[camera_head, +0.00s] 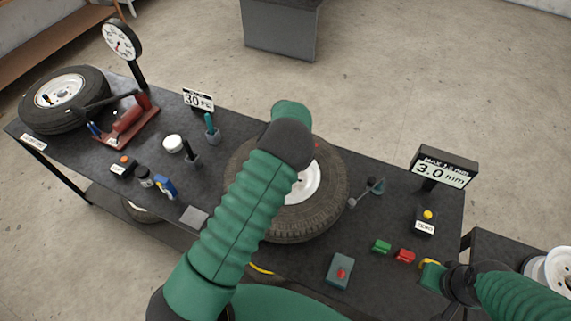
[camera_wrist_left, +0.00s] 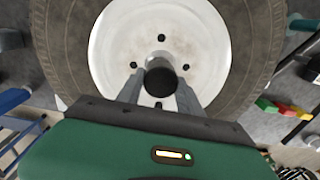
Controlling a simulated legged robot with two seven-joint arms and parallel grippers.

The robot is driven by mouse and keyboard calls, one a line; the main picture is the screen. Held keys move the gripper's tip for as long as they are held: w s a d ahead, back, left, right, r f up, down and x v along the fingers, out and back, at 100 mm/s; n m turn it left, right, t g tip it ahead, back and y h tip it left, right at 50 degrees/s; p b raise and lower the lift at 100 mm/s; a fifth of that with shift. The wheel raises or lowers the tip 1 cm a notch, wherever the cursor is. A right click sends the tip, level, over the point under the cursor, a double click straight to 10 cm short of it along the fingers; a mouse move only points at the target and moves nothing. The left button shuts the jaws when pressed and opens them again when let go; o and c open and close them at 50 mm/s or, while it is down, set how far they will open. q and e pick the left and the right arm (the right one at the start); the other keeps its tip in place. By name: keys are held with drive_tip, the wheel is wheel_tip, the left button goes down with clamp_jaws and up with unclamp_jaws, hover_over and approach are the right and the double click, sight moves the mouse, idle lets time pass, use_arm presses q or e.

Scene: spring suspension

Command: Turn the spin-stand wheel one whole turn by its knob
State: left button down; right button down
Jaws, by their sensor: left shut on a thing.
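The spin-stand wheel (camera_head: 325,205), a black tyre with a white rim, lies near the middle of the bench, partly hidden by my left arm. In the left wrist view its white rim (camera_wrist_left: 115,45) with several dark holes fills the top. A dark round knob (camera_wrist_left: 160,82) stands on the rim. My left gripper (camera_wrist_left: 158,84) has a finger on either side of the knob and is shut on it. My left arm hides this grip in the head view. My right gripper (camera_head: 440,278) is low over the bench's right end; its finger gap is unclear.
A gauge on a post (camera_head: 122,42), another wheel (camera_head: 62,98) and a red tool (camera_head: 128,120) stand at the left. A 3.0 mm display (camera_head: 443,168) stands at the right. Green (camera_head: 381,246) and red (camera_head: 405,255) blocks and a red-button box (camera_head: 340,271) sit near the front edge.

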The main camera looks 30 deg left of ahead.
use_arm(q)
drive_tip(key=shift+w+a+r+n, duration=0.15)
drive_tip(key=shift+w+r+n, duration=0.2)
drive_tip(key=shift+n, duration=0.35)
drive_tip(key=shift+n+t, duration=0.3)
drive_tip(key=shift+d+n, duration=0.2)
drive_tip(key=shift+n, duration=0.2)
use_arm(e)
drive_tip(key=shift+w+a+r, duration=0.2)
drive_tip(key=shift+r, duration=0.2)
use_arm(q)
drive_tip(key=shift+a, duration=0.1)
use_arm(e)
drive_tip(key=shift+a, duration=0.15)
use_arm(q)
drive_tip(key=c, duration=1.2)
unclamp_jaws()
drive_tip(key=shift+c, duration=0.2)
drive_tip(key=o, duration=0.5)
drive_tip(key=shift+f, duration=0.3)
use_arm(e)
drive_tip(key=shift+w, duration=0.25)
